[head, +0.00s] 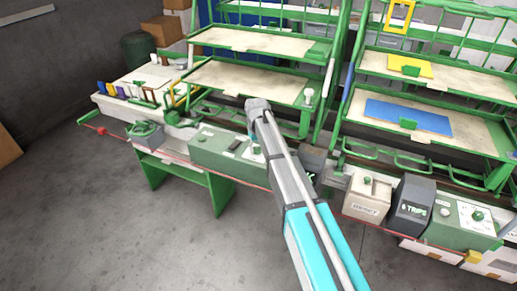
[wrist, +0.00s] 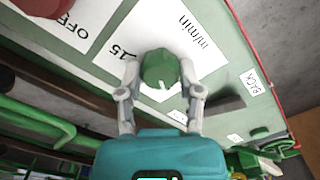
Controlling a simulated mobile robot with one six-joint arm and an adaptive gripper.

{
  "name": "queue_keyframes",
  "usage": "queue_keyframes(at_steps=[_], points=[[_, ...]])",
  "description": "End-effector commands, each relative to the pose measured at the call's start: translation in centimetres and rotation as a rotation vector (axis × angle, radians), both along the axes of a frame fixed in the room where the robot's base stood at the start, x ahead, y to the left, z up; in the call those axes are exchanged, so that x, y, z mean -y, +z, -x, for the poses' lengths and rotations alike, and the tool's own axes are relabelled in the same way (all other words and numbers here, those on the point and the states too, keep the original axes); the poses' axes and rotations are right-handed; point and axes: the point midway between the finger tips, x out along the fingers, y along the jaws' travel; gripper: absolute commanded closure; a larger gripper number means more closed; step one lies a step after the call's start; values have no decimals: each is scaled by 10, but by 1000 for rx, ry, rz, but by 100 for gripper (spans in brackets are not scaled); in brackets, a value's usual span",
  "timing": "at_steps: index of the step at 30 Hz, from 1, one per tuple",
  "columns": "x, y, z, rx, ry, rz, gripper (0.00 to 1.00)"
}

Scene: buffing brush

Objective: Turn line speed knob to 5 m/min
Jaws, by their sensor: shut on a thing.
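The line speed knob (wrist: 158,68) is round and green in the wrist view, on a white dial plate (wrist: 204,38) printed with "15" and "m/min". A short white mark on the knob points toward the bottom of the picture, toward my palm. My gripper (wrist: 160,72) has one finger on each side of the knob and is shut on it. Any "5" on the scale cannot be made out. In the head view my arm crosses the green control box (head: 215,148); the knob and my fingertips cannot be made out there.
A red button (wrist: 42,7) beside "OFF" is at upper left in the wrist view. A dark slot and a "BACK" label (wrist: 252,82) lie to the right. In the head view, green racks (head: 250,82) stand behind the box, and a grey "8 TRIPS" box (head: 413,206) stands right.

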Motion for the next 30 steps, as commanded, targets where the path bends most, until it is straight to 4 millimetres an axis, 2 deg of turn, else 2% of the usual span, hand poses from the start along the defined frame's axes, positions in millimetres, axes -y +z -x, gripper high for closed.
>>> queue_keyframes(at_steps=[4,5,9,10,23,30], points=[[-1,0,4,-8,1,-2,100],[-1,0,4,-9,1,-1,47],[0,0,3,-6,0,-1,21],[0,0,2,-5,0,-2,18],[0,2,1,-2,-1,-1,18],[0,19,0,-1,-1,0,18]])
